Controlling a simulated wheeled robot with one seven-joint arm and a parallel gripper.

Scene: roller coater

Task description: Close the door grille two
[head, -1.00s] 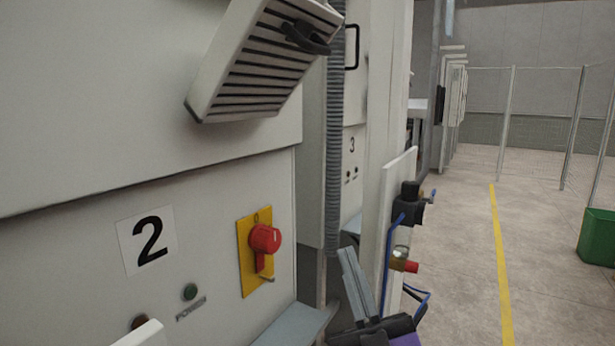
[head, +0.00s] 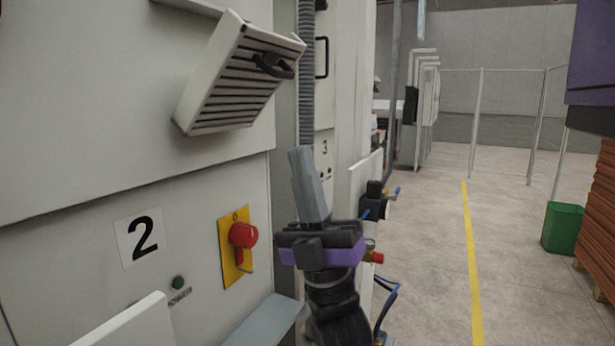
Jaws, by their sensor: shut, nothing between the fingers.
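The grille door (head: 232,83) is a pale slatted panel with a black handle (head: 273,66). It sits on the machine front above the label 2 (head: 144,236) and stands open, tilted out from the cabinet face. My gripper (head: 305,155) is right of and below the grille, apart from it. Its grey fingers point up and are together, with nothing between them. The hinge of the grille cannot be made out.
A red rotary switch on a yellow plate (head: 228,262) is left of my gripper. A grey ribbed hose (head: 306,75) runs down behind it. A white panel with valves (head: 362,192) stands just right. A green bin (head: 563,228) and open floor lie farther right.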

